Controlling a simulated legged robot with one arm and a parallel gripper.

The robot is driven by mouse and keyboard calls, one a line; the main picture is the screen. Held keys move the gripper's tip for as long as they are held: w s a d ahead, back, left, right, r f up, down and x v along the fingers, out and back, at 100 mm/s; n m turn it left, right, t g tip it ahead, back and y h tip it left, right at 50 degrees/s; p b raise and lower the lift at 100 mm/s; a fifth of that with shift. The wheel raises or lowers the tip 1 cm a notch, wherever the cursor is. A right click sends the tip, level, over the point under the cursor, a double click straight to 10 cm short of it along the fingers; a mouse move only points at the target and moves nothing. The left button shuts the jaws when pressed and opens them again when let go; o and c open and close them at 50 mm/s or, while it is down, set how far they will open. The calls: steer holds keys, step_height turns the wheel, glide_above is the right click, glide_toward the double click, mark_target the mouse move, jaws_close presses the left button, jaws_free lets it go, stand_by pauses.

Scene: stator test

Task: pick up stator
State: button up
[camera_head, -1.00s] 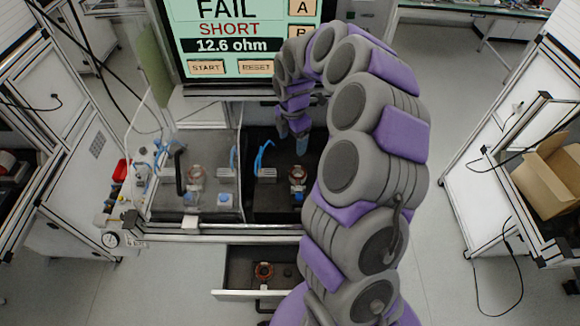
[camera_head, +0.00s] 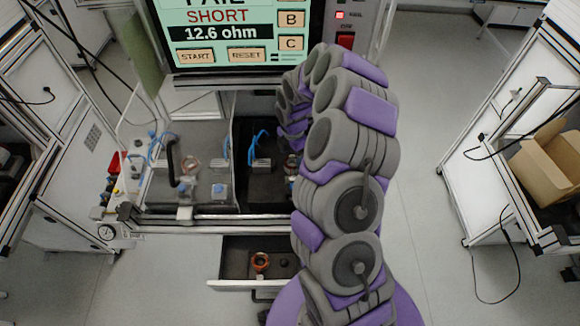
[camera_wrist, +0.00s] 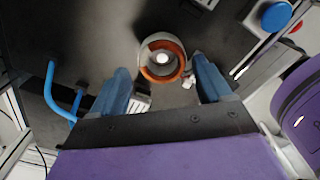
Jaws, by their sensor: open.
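In the wrist view, a stator (camera_wrist: 177,47) with an orange copper winding and a pale centre sits on the dark fixture surface. My gripper (camera_wrist: 163,82) is open, with one blue finger on each side just short of the stator. The fingers are empty, and I cannot tell whether either touches it. In the head view, my arm hides most of the gripper and this stator in the right bay.
The tester screen (camera_head: 228,38) reads SHORT, 12.6 ohm. Blue hoses (camera_wrist: 53,92) and a blue button (camera_wrist: 276,16) flank the fixture. A metal rail (camera_head: 215,220) runs along its front. A cardboard box (camera_head: 550,165) is at right. Floor is clear right of my arm.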

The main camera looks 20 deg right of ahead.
mark_target(292, 164)
steer(key=f, duration=0.2)
steer(key=d+f, duration=0.1)
steer(key=f, duration=0.1)
steer(key=shift+s+d, duration=0.1)
steer(key=shift+d, duration=0.1)
steer(key=shift+a+f, duration=0.2)
steer(key=shift+a, duration=0.1)
steer(key=shift+a+r, duration=0.1)
steer(key=shift+a, duration=0.85)
steer(key=shift+c, duration=0.3)
steer(key=shift+d, duration=0.7)
steer(key=c, duration=0.6)
steer(key=shift+a, duration=0.25)
steer(key=c, duration=0.6)
steer(key=shift+d, duration=0.1)
jaws_close()
